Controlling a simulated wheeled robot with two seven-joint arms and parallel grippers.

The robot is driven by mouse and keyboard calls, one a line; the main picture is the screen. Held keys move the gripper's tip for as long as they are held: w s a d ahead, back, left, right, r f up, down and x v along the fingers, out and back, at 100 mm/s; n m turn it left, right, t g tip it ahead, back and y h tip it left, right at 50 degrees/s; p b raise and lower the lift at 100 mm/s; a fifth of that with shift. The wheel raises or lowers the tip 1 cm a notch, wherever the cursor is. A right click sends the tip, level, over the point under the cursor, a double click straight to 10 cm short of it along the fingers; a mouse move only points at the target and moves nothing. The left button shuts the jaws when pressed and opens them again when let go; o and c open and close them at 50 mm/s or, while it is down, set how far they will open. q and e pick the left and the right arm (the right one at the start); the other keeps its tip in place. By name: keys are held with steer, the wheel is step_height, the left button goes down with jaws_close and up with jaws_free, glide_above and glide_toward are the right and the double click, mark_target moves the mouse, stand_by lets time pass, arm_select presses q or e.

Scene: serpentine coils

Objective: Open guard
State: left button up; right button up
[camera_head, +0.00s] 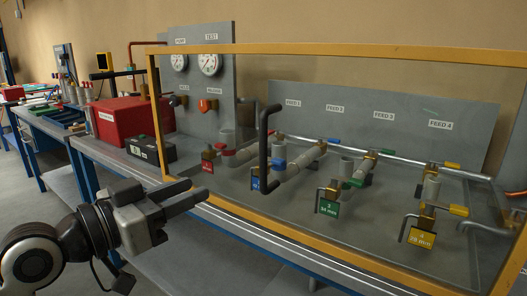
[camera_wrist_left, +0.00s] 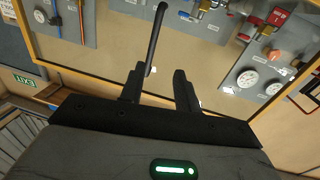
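The guard is a clear panel in a yellow frame (camera_head: 340,49), standing closed-looking in front of the pipework. Its black bar handle (camera_head: 264,150) is upright, left of the panel's middle. My left gripper (camera_head: 202,191) is in front of the guard's lower left, left of and below the handle, apart from it in the head view. In the left wrist view its two dark fingers (camera_wrist_left: 158,82) are spread and empty. My right gripper does not show.
Behind the guard are pipes with coloured valves and tags (camera_head: 328,208) and a grey FEED board (camera_head: 385,115). A gauge panel (camera_head: 205,85) stands at the left. A red box (camera_head: 122,120) and black box (camera_head: 150,150) sit left of the frame.

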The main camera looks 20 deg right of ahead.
mark_target(260, 154)
arm_select(q)
steer(key=shift+m+g, duration=0.3)
steer(key=shift+m, duration=0.2)
steer(key=p+x, duration=0.1)
steer(key=x, duration=0.4)
steer(key=r+x, duration=0.1)
steer(key=x, duration=0.4)
steer(key=r+p+x, duration=0.1)
steer(key=x, duration=0.5)
steer(key=shift+s+d+r+p, duration=0.25)
steer(key=shift+s+d+p, duration=0.05)
jaws_close()
